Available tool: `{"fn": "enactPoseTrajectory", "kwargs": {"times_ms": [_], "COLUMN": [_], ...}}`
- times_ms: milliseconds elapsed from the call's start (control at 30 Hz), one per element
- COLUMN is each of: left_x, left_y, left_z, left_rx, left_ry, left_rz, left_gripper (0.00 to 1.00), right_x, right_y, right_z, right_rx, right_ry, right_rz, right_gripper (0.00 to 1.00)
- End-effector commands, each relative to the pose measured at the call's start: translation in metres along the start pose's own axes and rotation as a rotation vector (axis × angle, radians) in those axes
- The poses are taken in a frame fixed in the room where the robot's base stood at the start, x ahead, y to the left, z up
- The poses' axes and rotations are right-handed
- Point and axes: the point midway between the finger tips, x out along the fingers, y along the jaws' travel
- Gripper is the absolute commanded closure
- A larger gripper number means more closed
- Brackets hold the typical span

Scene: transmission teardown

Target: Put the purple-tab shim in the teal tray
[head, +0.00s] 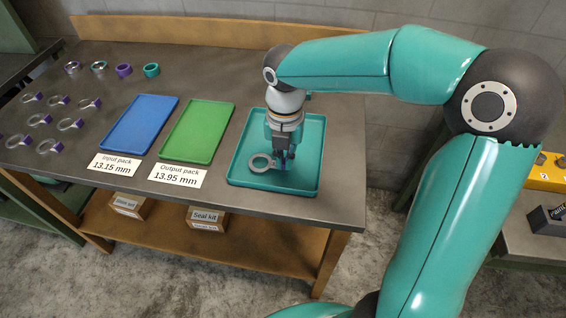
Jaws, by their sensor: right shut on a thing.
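The teal tray (237,176) lies at the right end of the workbench. My right gripper (285,162) points down over the tray and is shut on the purple-tab shim (262,163), a grey ring with a purple tab between the fingers. The shim is over the tray's interior; I cannot tell whether it touches the tray floor. The gripper hides part of the tab. My left gripper is not in view.
A blue tray (140,124) and a green tray (196,132) lie left of the teal tray, with an input label (114,165) and an output label (177,174) in front. Several purple-tab shims (70,124) lie at the left. Several collars (124,70) stand behind them.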

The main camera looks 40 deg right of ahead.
Motion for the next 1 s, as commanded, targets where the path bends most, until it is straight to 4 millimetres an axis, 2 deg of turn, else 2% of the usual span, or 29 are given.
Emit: {"fn": "enactPoseTrajectory", "kwargs": {"times_ms": [100,467,500,633,1000], "left_x": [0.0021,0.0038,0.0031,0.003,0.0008], "left_y": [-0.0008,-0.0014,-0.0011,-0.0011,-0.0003], "left_z": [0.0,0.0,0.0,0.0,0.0], "left_rx": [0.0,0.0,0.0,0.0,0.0], "left_ry": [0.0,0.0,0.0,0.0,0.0], "left_rz": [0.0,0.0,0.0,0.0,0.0], "left_gripper": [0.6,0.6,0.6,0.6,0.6], "right_x": [0.0121,0.0158,0.015,0.0149,0.011], "right_y": [-0.0003,-0.0004,-0.0005,-0.0005,-0.0007], "right_z": [-0.0002,0.0,0.0001,0.0,0.0001], "right_rx": [0.0,0.001,0.001,0.001,0.001], "right_ry": [0.0,0.0,-0.001,0.0,0.0], "right_rz": [0.0,0.0,0.0,0.0,0.001], "right_gripper": [1.0,1.0,0.89,0.68,0.68]}}
